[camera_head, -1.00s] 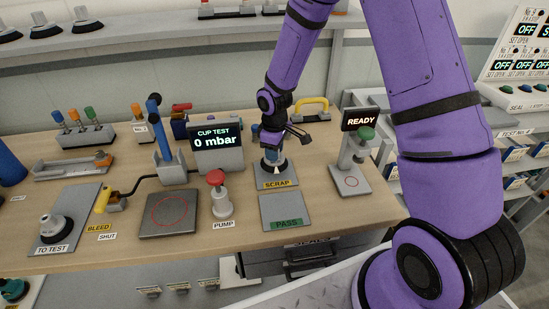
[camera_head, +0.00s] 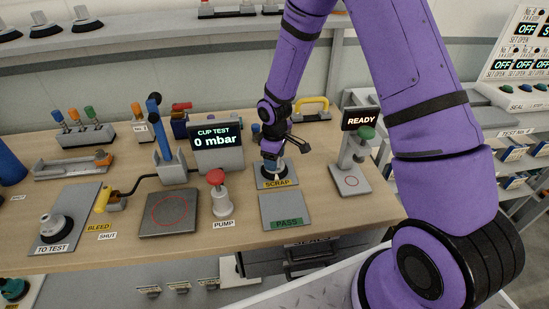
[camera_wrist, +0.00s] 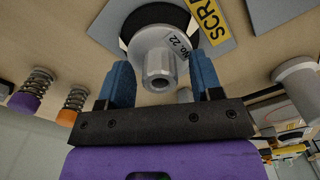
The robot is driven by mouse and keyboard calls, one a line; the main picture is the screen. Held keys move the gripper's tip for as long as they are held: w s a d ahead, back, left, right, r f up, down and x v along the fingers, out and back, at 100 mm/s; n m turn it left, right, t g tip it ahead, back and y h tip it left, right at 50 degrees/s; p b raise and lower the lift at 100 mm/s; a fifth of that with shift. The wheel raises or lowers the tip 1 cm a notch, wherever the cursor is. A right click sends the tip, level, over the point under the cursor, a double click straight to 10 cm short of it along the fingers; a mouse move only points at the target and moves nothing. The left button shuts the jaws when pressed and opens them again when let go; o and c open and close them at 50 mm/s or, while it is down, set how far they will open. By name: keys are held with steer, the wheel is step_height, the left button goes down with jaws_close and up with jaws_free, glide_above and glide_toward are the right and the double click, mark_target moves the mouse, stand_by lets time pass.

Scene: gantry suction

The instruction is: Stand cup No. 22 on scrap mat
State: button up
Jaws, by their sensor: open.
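Cup No. 22 (camera_wrist: 158,52) has a pale grey body with a hex fitting, a "No. 22" tag and a black rubber lip. In the wrist view it stands lip-down beside the yellow SCRAP label. The scrap mat (camera_head: 292,173) is a grey plate at the middle of the bench. My gripper (camera_wrist: 162,80) is open, with its blue fingers on either side of the cup's fitting and a visible gap to it. In the head view my gripper (camera_head: 271,166) is over the mat and largely hides the cup.
The PASS mat (camera_head: 286,210) lies just in front and is empty. The red-topped pump (camera_head: 217,195) is to the left, behind it the CUP TEST display (camera_head: 218,146) reading 0 mbar. The READY stand (camera_head: 350,178) is to the right. Another cup (camera_head: 55,228) stands on the TO TEST plate.

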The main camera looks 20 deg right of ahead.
step_height(320, 180, up, 13)
steer(key=s+d+r+m+t, duration=0.1)
steer(key=s+d+r+m, duration=0.1)
steer(key=s+r, duration=0.5)
steer(key=s+d+r+m+t, duration=0.1)
steer(key=s+d+r+m, duration=0.2)
steer(key=r, duration=0.8)
steer(key=s+d+r+m+t, duration=0.1)
steer(key=s+r, duration=0.3)
steer(key=s, duration=0.5)
steer(key=s+d+r+m+t, duration=0.1)
steer(key=s+r+m+t, duration=0.1)
steer(key=s, duration=0.8)
step_height(320, 180, up, 2)
steer(key=shift+r+m, duration=0.2)
steer(key=shift+m, duration=0.7)
steer(key=shift+a, duration=0.1)
